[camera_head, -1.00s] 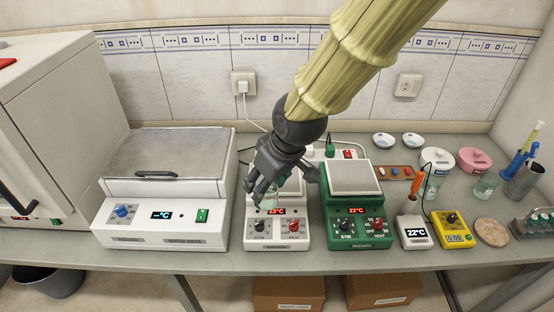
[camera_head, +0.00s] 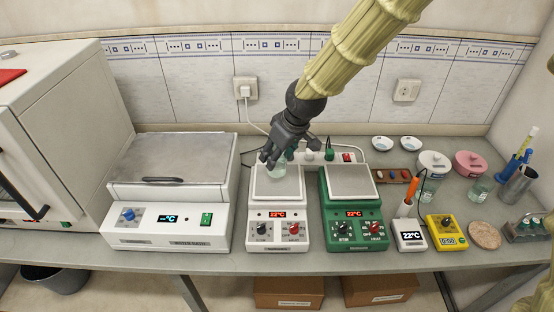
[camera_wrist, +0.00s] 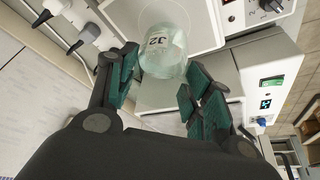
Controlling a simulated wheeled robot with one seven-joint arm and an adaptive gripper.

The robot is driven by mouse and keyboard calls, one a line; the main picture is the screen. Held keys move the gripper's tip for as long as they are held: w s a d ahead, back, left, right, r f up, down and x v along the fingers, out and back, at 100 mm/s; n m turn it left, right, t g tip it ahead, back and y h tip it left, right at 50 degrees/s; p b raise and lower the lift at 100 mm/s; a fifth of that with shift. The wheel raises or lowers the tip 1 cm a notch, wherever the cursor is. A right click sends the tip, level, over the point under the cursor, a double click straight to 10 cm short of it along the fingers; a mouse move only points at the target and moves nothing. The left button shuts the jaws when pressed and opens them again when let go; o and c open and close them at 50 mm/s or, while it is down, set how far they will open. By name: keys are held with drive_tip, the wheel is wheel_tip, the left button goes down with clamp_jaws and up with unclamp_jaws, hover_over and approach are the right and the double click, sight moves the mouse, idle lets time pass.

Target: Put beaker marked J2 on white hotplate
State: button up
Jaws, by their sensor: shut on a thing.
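The beaker marked J2 (camera_wrist: 163,50) is clear glass, and its mark reads in the wrist view. My gripper (camera_wrist: 160,72) is shut on it, one teal-padded finger on each side. In the head view my gripper (camera_head: 270,162) holds the beaker (camera_head: 278,171) at the back part of the white hotplate's top (camera_head: 278,190). The hotplate (camera_head: 280,236) shows 22°C on its red display and has a black and a red knob. I cannot tell whether the beaker's base touches the plate.
A green hotplate (camera_head: 353,235) stands close on the right. A white water bath (camera_head: 172,222) stands on the left. A power strip (camera_head: 322,157) and cables lie behind the hotplates. A thermometer box (camera_head: 411,235) and yellow timer (camera_head: 446,232) are further right.

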sight(278, 161)
drive_tip(key=shift+w, duration=0.25)
drive_tip(key=shift+w+d+f+p, duration=0.1)
drive_tip(key=shift+f+p, duration=0.75)
drive_tip(key=shift+f, duration=0.95)
drive_tip(key=shift+f, duration=0.15)
drive_tip(key=o, duration=1.1)
drive_tip(key=b+v, duration=0.2)
drive_tip(key=v, duration=1)
drive_tip(key=shift+b, duration=0.3)
